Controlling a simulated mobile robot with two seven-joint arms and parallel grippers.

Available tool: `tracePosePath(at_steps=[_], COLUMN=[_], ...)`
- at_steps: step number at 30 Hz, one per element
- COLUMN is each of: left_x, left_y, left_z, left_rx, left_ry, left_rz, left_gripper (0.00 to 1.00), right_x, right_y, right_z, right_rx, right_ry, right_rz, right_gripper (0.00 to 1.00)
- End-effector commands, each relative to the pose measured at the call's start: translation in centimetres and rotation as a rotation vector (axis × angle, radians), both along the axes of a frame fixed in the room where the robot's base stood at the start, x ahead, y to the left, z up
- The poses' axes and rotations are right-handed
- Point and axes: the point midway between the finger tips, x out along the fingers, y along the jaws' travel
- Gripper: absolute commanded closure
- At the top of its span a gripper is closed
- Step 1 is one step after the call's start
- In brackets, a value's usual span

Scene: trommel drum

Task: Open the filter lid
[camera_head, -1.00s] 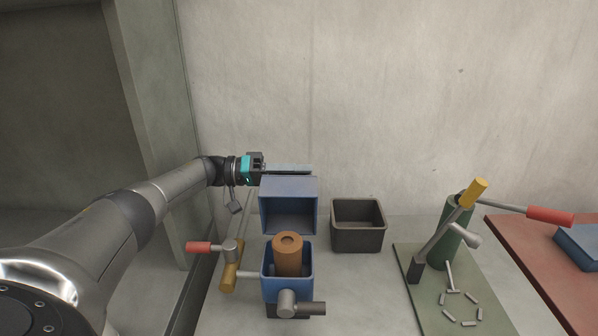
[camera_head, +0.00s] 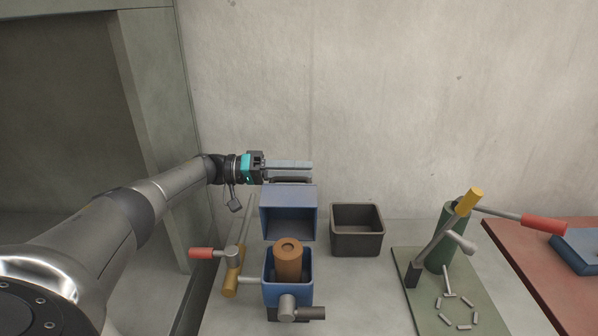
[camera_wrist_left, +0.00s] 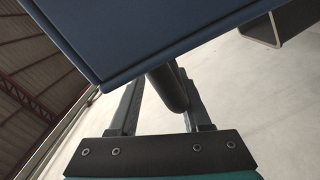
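The blue filter lid (camera_head: 288,214) stands raised, its hollow inside facing me, above and behind the blue filter housing (camera_head: 287,293). A brown cylindrical filter (camera_head: 288,262) with a hole in its top stands upright in the housing. My left gripper (camera_head: 305,166) is at the lid's top edge, beside a dark handle (camera_head: 292,180). In the left wrist view the lid (camera_wrist_left: 150,35) fills the top, and the dark handle (camera_wrist_left: 168,88) lies between the two spread fingers, with a gap towards the left finger. My right gripper is not in view.
A dark empty bin (camera_head: 357,231) stands right of the lid. A red-handled lever (camera_head: 207,253) is left of the housing. A green post with levers (camera_head: 440,240) stands on a green plate at right. A concrete wall (camera_head: 400,100) is behind.

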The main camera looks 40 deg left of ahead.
Motion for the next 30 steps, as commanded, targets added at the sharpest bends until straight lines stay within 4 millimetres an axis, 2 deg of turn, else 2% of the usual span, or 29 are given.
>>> tracePosePath(at_steps=[1,3,30], left_x=[0.0,0.0,-0.1], left_y=[0.0,0.0,-0.1], left_z=[1.2,2.0,12.4], left_rx=[-0.001,0.0,0.001], left_ry=[-0.002,-0.001,0.002], left_rz=[0.0,-0.001,-0.003], left_gripper=[0.53,0.53,0.53], right_x=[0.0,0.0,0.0], right_y=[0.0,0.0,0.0], right_z=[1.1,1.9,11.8], right_rx=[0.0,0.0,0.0], right_ry=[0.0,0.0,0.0], right_rz=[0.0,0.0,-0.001], right_gripper=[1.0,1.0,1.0])
